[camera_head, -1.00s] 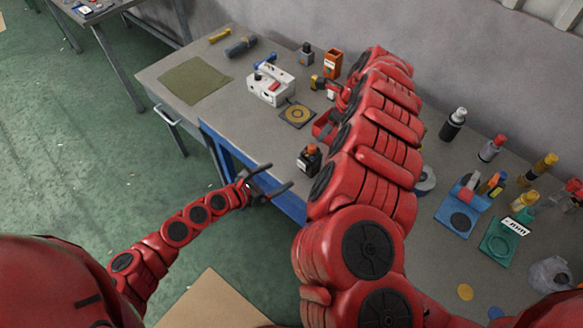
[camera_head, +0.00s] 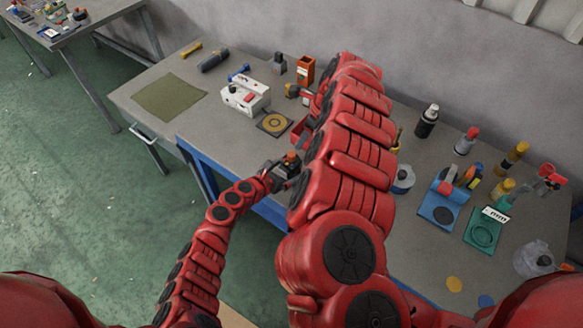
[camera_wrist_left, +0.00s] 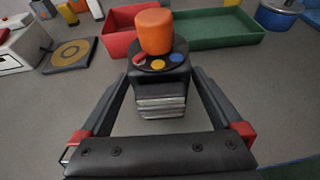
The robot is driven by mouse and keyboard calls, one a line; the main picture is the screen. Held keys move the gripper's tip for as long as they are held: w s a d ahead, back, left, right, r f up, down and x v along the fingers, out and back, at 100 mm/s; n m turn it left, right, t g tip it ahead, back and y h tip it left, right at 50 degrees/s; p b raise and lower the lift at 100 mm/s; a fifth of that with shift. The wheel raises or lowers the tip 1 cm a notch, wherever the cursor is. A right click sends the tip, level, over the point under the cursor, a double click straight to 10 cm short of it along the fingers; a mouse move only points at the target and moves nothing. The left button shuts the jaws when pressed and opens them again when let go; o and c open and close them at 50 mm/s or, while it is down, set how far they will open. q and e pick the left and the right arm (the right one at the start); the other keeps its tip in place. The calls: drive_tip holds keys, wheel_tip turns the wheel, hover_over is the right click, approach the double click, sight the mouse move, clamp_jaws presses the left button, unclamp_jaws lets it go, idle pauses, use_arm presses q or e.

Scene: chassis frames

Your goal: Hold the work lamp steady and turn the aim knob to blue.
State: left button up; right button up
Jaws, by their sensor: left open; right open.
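The work lamp (camera_wrist_left: 160,84) stands upright on the bench, with a dark body and a ribbed metallic lower front. In the left wrist view its orange knob (camera_wrist_left: 155,32) sits on a black disc with red, yellow and blue marks; where the knob points cannot be told. In the head view the lamp (camera_head: 291,158) is near the bench's front edge, partly covered. My left gripper (camera_head: 281,171) is open. In the left wrist view its fingers (camera_wrist_left: 162,72) flank the lamp, with gaps on both sides. My right gripper is hidden behind my right arm.
A red tray (camera_wrist_left: 120,35) and a green tray (camera_wrist_left: 225,36) lie close behind the lamp. A dark pad with a yellow ring (camera_head: 274,124) and a white box (camera_head: 246,97) are to the left. My right arm crosses the bench just right of the lamp.

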use_arm(q)
drive_tip(key=shift+w+d+f, duration=0.15)
drive_tip(key=shift+w+d, duration=0.1)
drive_tip(key=shift+d, duration=0.1)
drive_tip(key=shift+c, duration=0.3)
